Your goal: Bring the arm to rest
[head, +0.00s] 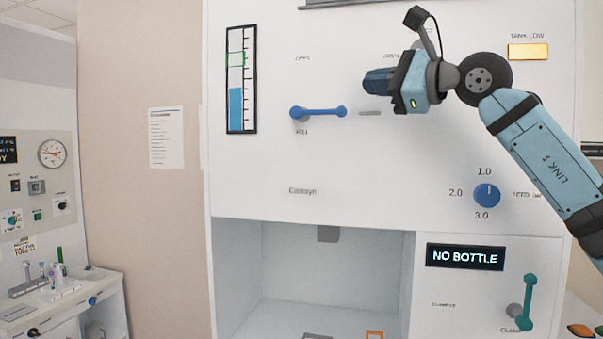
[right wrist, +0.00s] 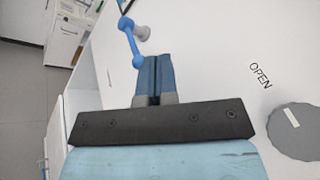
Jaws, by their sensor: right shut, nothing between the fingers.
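My right arm comes in from the right in the head view and reaches in front of the upper white panel. My right gripper (head: 368,82) is shut and empty, its fingers pointing left, a little above and right of the blue lever handle (head: 322,112). In the right wrist view the shut fingers (right wrist: 154,62) sit side by side, just below the blue lever handle (right wrist: 131,45) in the picture and apart from it. My left gripper is not in view.
The machine panel (head: 340,180) carries a blue dial (head: 487,195), a green handle (head: 528,302), a level gauge (head: 241,80), a lit TANK LOW lamp (head: 528,52) and a display (head: 465,257) reading NO BOTTLE. A grey knob (right wrist: 296,130) sits beside the gripper. The bay (head: 320,285) below stands open.

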